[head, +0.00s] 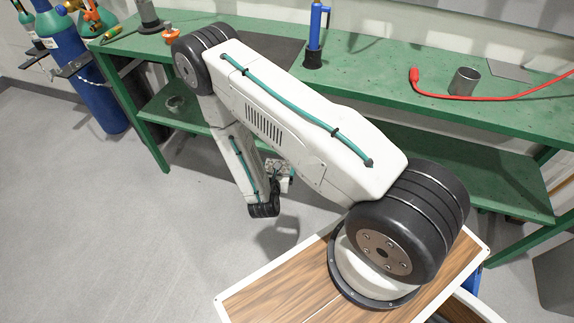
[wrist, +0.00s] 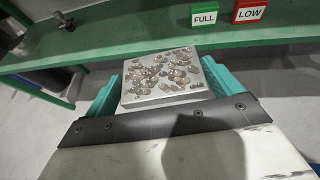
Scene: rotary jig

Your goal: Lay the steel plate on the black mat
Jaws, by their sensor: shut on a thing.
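My gripper (wrist: 160,88) is shut on the steel plate (wrist: 135,97), a square silvery piece with brownish blobs over its top face. Its teal fingers press on the plate's left and right sides. The plate is held in the air, with the green bench beyond it. The black mat (head: 271,54) lies flat on the bench top, left of the blue tool, partly covered by my arm in this view.
A blue tool (head: 314,35) stands in a black base at the mat's right edge. Farther right are a metal cup (head: 464,82), a red cable (head: 450,97) and a flat grey sheet (head: 508,70).

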